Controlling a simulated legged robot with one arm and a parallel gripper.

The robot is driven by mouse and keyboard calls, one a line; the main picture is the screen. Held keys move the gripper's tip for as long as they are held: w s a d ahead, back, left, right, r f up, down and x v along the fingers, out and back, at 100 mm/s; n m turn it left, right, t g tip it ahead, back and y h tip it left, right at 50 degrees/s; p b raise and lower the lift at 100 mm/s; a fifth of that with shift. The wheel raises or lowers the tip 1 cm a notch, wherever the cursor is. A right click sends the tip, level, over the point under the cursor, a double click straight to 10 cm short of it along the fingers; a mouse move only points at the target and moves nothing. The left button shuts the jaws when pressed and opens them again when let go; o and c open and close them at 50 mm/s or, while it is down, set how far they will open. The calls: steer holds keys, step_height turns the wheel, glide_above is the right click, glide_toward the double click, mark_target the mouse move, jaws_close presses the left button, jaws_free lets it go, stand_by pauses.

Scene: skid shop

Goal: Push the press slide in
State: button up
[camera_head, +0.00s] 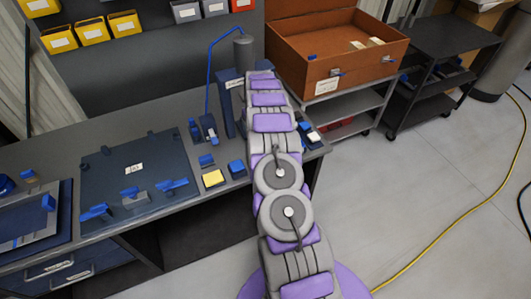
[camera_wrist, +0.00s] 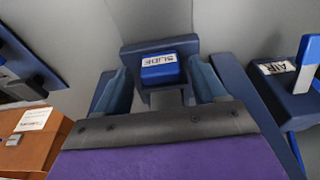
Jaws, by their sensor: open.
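The press slide is a blue block (camera_wrist: 160,70) with a white SLIDE label, upside down in the wrist view. My gripper (camera_wrist: 158,82) is open, with one finger on each side of the slide's block. I cannot tell whether the fingers touch it. In the head view the dark blue press (camera_head: 228,100) stands at the bench's right end, with a grey cylinder (camera_head: 243,50) on top. My arm covers the slide and my gripper there.
A block labelled AIR with a blue lever (camera_wrist: 288,82) is right of my gripper in the wrist view. An orange-brown open case (camera_head: 325,75) sits on a cart beside the press. The bench (camera_head: 60,140) holds a dark blue panel (camera_head: 135,175) and several small blue parts.

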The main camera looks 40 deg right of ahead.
steer(key=shift+r+p, duration=0.55)
steer(key=shift+r, duration=1.5)
steer(key=shift+s+a+r+p, duration=0.1)
steer(key=shift+s+r+p, duration=0.15)
steer(key=shift+r, duration=0.75)
steer(key=shift+s+r+p, duration=0.15)
steer(key=shift+r+p, duration=0.15)
steer(key=shift+r, duration=0.65)
